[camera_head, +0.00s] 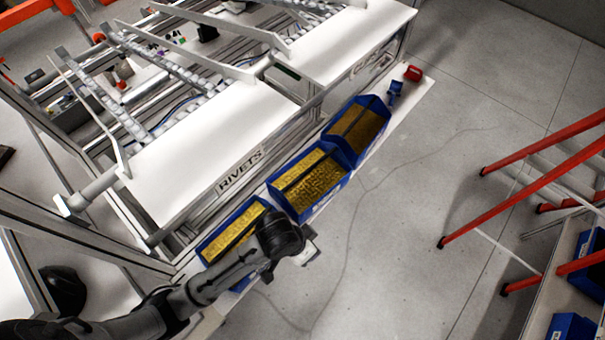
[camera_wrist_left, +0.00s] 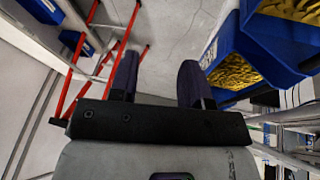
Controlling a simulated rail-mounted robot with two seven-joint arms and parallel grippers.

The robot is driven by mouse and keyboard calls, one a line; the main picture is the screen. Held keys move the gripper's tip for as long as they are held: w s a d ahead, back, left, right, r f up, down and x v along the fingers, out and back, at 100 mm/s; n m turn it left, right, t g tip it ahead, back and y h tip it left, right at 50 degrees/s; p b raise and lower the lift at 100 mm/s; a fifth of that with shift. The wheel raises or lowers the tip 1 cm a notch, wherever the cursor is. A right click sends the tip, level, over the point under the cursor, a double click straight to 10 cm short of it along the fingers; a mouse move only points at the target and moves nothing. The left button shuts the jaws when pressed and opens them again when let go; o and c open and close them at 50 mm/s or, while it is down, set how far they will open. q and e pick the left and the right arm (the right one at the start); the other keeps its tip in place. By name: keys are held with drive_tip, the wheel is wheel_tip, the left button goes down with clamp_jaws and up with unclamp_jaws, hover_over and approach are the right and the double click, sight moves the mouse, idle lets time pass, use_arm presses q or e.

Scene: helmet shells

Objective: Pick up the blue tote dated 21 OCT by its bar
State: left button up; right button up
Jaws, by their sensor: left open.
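Three blue totes filled with golden pieces stand in a row on a white ledge in the head view: a near one (camera_head: 208,243), a middle one (camera_head: 306,215) and a far one (camera_head: 374,103). A dark bar crosses the top of each. I cannot read any date, so I cannot tell which is 21 OCT. My left gripper (camera_head: 308,250) is beside the near and middle totes, on the aisle side; the arm hides part of the near tote. In the left wrist view my left gripper (camera_wrist_left: 158,82) is open and empty, with a blue tote (camera_wrist_left: 272,48) to its right.
A white rack marked RIVETS (camera_head: 240,172) stands behind the totes. Small blue (camera_head: 395,88) and red (camera_head: 413,73) items sit at the ledge's far end. A red-framed stand (camera_head: 545,155) and other blue bins (camera_head: 572,328) are at right. The grey floor between is clear.

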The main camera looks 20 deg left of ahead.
use_arm(q)
drive_tip(key=w+a+f+y+b, duration=0.1)
drive_tip(key=w+b, duration=0.2)
drive_tip(key=w, duration=0.3)
drive_tip(key=w+a+f+g+y+b, duration=0.1)
drive_tip(key=w+b, duration=0.3)
drive_tip(key=w, duration=0.2)
drive_tip(key=w+a+f+y+b, duration=0.1)
drive_tip(key=w+y+b, duration=0.1)
drive_tip(key=w+b, duration=0.2)
drive_tip(key=shift+w+f+m+g, duration=0.15)
drive_tip(key=shift+w+m+g, duration=0.25)
drive_tip(key=shift+w, duration=1.15)
wheel_tip(320, 180, up, 3)
drive_tip(key=n+y+b, duration=0.2)
drive_tip(key=b, duration=0.1)
hover_over(311, 168)
drive_tip(key=d, duration=0.1)
drive_tip(key=shift+s+f+p, duration=0.1)
drive_tip(key=shift+f+p, duration=0.15)
drive_tip(key=shift+p, duration=0.05)
drive_tip(key=shift+x, duration=3.15)
use_arm(e)
wheel_tip(311, 168, down, 15)
drive_tip(key=shift+w+r, duration=0.15)
drive_tip(key=shift+r, duration=0.05)
use_arm(q)
drive_tip(key=shift+d, duration=0.1)
use_arm(e)
drive_tip(key=shift+a, duration=0.1)
